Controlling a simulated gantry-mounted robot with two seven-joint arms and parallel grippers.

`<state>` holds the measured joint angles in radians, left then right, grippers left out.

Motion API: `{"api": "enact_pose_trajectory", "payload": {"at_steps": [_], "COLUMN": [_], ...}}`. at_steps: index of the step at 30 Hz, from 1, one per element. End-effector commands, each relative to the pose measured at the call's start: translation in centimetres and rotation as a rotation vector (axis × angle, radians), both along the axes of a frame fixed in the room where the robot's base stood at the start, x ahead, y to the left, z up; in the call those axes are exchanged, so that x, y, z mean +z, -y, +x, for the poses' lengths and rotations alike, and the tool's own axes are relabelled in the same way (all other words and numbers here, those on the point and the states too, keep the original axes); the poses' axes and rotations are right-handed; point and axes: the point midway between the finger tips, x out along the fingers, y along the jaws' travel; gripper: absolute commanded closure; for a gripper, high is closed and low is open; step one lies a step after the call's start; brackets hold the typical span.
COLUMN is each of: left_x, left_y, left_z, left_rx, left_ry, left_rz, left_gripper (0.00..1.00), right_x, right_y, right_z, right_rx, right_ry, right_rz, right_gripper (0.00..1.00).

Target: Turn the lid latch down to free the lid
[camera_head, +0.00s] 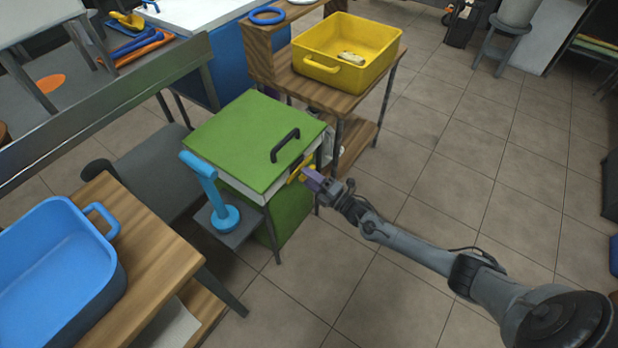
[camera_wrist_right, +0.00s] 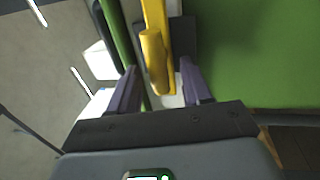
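The green lid (camera_head: 253,138) with a black handle (camera_head: 285,145) lies flat on top of the press. The yellow lid latch (camera_head: 299,169) is on the press's right-hand side, just under the lid's edge. My right gripper (camera_head: 311,177) is beside the latch, pointing at it. In the right wrist view the yellow latch (camera_wrist_right: 154,62) comes down between the two purple fingers of the right gripper (camera_wrist_right: 158,88). The fingers are apart, with a gap on each side of the latch. My left gripper is not in the head view.
A light-blue lever (camera_head: 209,190) stands at the press's front left. A wooden table with a blue bin (camera_head: 60,262) is at the lower left. A yellow bin (camera_head: 347,50) stands on a wooden shelf behind the press.

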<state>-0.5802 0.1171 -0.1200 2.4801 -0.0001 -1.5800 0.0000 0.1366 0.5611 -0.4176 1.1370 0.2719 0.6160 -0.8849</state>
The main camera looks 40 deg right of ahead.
Motion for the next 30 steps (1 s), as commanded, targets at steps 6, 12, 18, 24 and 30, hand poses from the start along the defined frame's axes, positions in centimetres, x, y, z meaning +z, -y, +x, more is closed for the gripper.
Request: {"api": "enact_pose_trajectory", "payload": {"at_steps": [6,12,18,24,30], "left_x": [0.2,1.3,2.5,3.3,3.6], "left_y": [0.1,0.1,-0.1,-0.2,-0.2], "left_z": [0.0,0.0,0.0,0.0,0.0], "left_rx": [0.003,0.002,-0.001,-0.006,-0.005], "left_ry": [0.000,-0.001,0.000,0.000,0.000], "left_rz": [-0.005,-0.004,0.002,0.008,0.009], "left_gripper": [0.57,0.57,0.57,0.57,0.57], "right_x": [0.0,-0.3,-1.0,-1.7,-2.0], "right_y": [0.1,0.7,1.6,2.4,2.8], "right_z": [-0.3,-2.5,-5.9,-8.6,-10.0], "right_rx": [0.000,0.000,0.000,0.000,0.000], "right_ry": [-0.001,-0.004,-0.003,-0.002,-0.001], "right_rz": [0.001,0.001,0.000,-0.001,0.001], "right_gripper": [0.51,0.51,0.51,0.51,0.51]}}
